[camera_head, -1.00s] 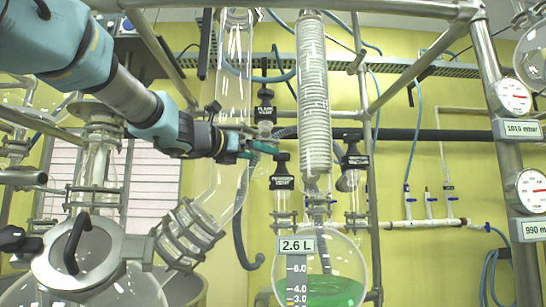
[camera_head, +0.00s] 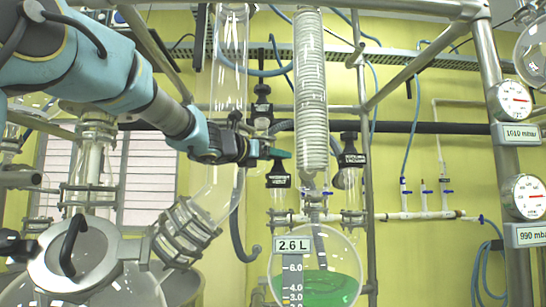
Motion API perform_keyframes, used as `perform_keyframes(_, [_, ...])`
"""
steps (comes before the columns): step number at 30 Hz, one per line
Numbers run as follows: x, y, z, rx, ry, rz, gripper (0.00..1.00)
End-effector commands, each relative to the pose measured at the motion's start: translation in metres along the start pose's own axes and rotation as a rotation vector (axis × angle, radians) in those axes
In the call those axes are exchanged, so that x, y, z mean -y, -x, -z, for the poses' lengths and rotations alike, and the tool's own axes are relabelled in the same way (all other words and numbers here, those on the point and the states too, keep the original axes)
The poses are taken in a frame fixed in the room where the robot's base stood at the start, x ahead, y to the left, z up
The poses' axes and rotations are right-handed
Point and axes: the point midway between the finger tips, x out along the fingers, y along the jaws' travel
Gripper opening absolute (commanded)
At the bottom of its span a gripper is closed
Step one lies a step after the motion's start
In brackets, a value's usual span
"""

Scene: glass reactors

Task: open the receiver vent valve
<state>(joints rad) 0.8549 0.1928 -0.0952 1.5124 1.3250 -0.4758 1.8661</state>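The receiver vent valve (camera_head: 279,181) has a black body with a white-lettered label that is too small to read surely. It stands on a glass neck above the receiver flask (camera_head: 345,290), which holds green liquid and carries a 2.6 L sign. My gripper (camera_head: 277,153) reaches in from the left, its teal fingertips at the top of the valve. The fingers overlap the valve's black top in the picture, so I cannot tell whether they touch it or how far apart they are.
A second black valve (camera_head: 350,160) stands to the right, and another (camera_head: 262,110) behind and above. The coiled glass condenser (camera_head: 311,90) rises just right of my gripper. The slanted glass tube (camera_head: 215,190) runs below my wrist. Pressure gauges (camera_head: 514,100) hang at far right.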

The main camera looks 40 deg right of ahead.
Motion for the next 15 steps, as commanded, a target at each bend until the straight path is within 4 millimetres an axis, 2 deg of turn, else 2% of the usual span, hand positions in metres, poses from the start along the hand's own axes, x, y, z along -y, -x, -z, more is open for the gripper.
perform_keyframes(2, [-0.0001,0.0001,0.0000,0.000,0.000,0.000,0.66])
perform_keyframes(15, [-0.0001,0.0002,0.0000,0.000,0.000,0.000,0.16])
